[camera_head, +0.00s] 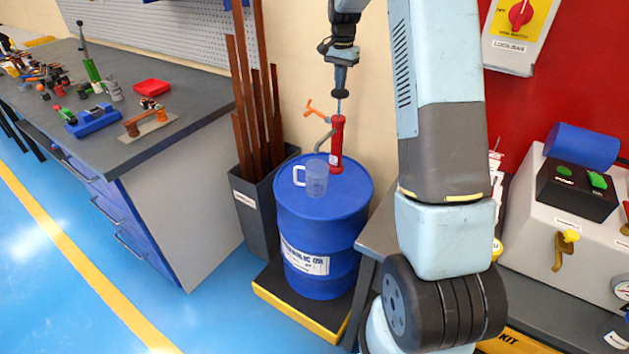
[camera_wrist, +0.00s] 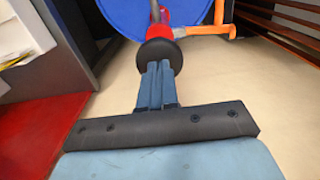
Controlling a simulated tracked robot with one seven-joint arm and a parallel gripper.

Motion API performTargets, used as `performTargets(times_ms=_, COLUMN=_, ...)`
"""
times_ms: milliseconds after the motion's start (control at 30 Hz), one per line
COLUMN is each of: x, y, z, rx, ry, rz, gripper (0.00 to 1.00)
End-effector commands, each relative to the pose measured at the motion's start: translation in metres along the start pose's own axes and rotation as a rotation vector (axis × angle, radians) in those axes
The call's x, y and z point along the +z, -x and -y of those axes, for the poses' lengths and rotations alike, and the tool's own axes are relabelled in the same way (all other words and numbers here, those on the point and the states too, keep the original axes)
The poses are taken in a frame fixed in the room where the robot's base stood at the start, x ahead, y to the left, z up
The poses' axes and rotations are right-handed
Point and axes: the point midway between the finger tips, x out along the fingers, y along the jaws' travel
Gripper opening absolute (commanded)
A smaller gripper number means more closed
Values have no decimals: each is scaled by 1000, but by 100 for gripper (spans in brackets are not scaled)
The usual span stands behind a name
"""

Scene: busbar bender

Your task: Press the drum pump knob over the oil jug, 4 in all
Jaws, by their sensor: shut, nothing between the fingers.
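The red drum pump (camera_head: 337,147) stands upright on the blue oil drum (camera_head: 318,235). The clear oil jug (camera_head: 316,180) with a white handle stands on the drum lid, left of the pump. My gripper (camera_head: 339,112) points down above the pump in the head view. In the wrist view my gripper (camera_wrist: 158,102) has its two blue fingers together, with nothing between them. Their tips lie over the dark round knob (camera_wrist: 158,55), with red pump parts beyond it. I cannot tell whether they touch the knob. The jug's contents are unclear.
An orange handle (camera_head: 317,112) and a grey spout (camera_head: 325,138) stick out left of the pump. A bin of brown bars (camera_head: 262,215) stands close left of the drum. A workbench (camera_head: 165,145) is further left; a grey machine (camera_head: 570,250) is right.

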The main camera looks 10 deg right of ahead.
Motion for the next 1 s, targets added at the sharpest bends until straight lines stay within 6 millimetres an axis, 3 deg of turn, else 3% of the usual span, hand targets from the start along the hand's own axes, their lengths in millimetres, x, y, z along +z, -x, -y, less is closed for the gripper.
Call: performTargets(times_ms=1000, x=0, y=-30, z=-1, rx=2, ry=0, rz=2, gripper=0)
